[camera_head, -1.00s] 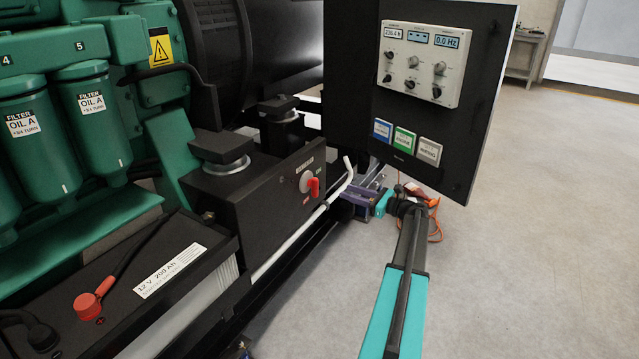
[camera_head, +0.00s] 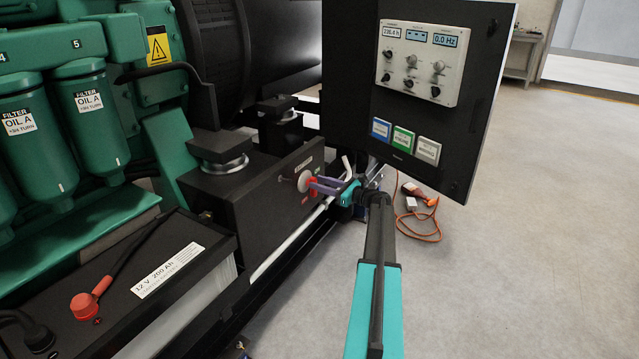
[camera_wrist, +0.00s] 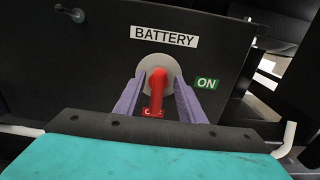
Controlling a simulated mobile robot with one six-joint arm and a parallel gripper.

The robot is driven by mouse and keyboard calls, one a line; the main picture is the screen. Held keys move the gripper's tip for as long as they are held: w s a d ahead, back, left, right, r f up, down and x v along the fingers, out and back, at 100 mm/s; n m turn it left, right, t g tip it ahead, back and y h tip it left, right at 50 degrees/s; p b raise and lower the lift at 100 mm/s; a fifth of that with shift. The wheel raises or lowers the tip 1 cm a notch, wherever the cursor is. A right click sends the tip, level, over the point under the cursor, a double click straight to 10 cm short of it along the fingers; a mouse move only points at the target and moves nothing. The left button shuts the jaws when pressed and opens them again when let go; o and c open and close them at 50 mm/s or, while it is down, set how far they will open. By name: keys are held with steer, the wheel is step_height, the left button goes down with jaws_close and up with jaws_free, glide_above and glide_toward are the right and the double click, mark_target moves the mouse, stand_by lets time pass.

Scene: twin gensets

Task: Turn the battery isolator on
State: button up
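The battery isolator is a red handle (camera_wrist: 157,90) on a round pale plate (camera_wrist: 150,67), set in a dark box (camera_head: 262,205). In the wrist view the handle points down over a red label, under a "BATTERY" sign (camera_wrist: 164,37). A green "ON" label (camera_wrist: 206,83) is to its right. My gripper (camera_wrist: 157,105) has its two purple fingers on either side of the handle, with small gaps visible. It looks open. In the head view my gripper (camera_head: 318,185) is at the handle, hiding most of it.
A black control panel (camera_head: 420,100) stands just above and right of my gripper. A pale bent pipe (camera_head: 290,240) runs below the isolator box. A battery (camera_head: 150,280) is at lower left. An orange-cabled device (camera_head: 415,195) lies on the floor, which is otherwise clear at right.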

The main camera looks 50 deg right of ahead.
steer(key=shift+w+a, duration=0.15)
steer(key=shift+w, duration=0.5)
steer(key=shift+c, duration=0.2)
steer(key=c, duration=0.7)
steer(key=shift+d+r, duration=0.1)
steer(key=shift+d, duration=0.4)
steer(key=shift+a, duration=0.4)
